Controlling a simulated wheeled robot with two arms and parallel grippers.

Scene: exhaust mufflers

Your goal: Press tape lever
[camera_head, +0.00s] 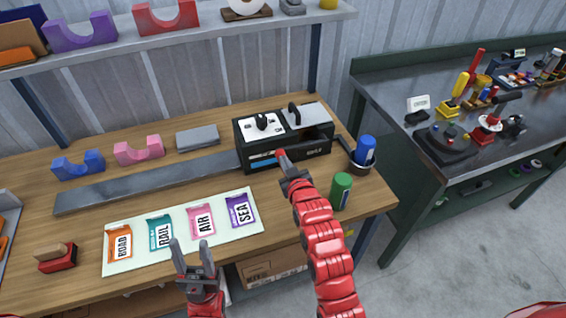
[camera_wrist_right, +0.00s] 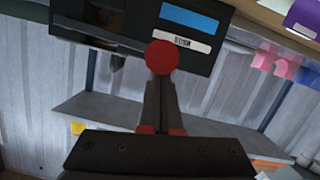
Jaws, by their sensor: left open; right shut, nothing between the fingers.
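The black tape machine (camera_head: 262,155) stands at the back right of the wooden bench, with a white panel and dial on top and a blue strip on its front. A round red knob (camera_head: 281,153), which looks like the lever's end, shows at its front. My right gripper (camera_head: 285,166) is shut just below the knob. In the right wrist view the red knob (camera_wrist_right: 162,57) covers the ends of the shut fingers (camera_wrist_right: 158,85); I cannot tell whether they touch. The lever's arm is hidden. My left gripper (camera_head: 191,246) is open and empty above the bench's front edge.
A mat (camera_head: 183,236) with ROAD, RAIL, AIR and SEA labels lies left of my right arm. A green can (camera_head: 341,190) and a blue can (camera_head: 365,149) stand close on its right. A grey strip (camera_head: 150,183) runs left from the machine.

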